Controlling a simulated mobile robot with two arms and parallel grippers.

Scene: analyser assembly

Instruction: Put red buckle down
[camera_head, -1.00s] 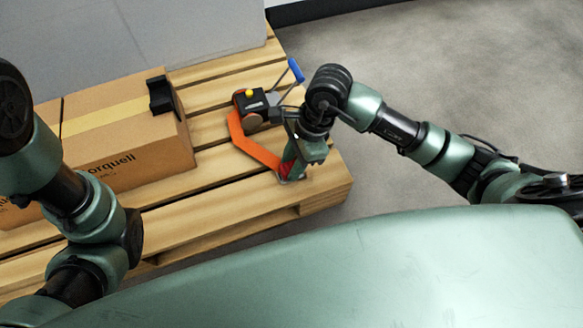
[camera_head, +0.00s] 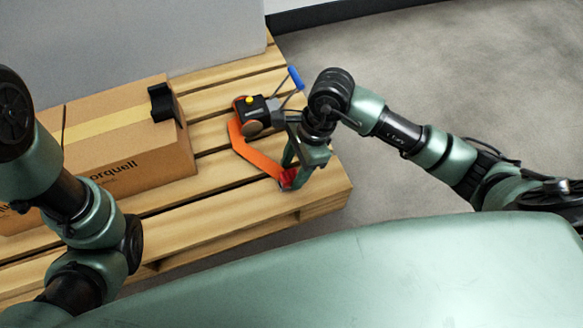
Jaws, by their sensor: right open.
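The red buckle (camera_head: 288,177) lies at the near end of an orange strap (camera_head: 254,155), at the right part of the wooden pallet. My right gripper (camera_head: 292,173) is open, its fingers pointing down around or just beside the buckle. The fingers and wrist partly hide the buckle, and I cannot tell whether they touch it. The strap runs from the buckle back to a black device with a yellow knob (camera_head: 249,100) and a blue handle (camera_head: 295,78). The left arm (camera_head: 95,215) comes in at the left, but its gripper is out of view.
A cardboard box (camera_head: 120,145) with a black clip (camera_head: 163,103) on its corner sits on the pallet (camera_head: 225,213) to the left. A large grey block (camera_head: 150,30) stands behind. Grey floor (camera_head: 440,80) is clear to the right.

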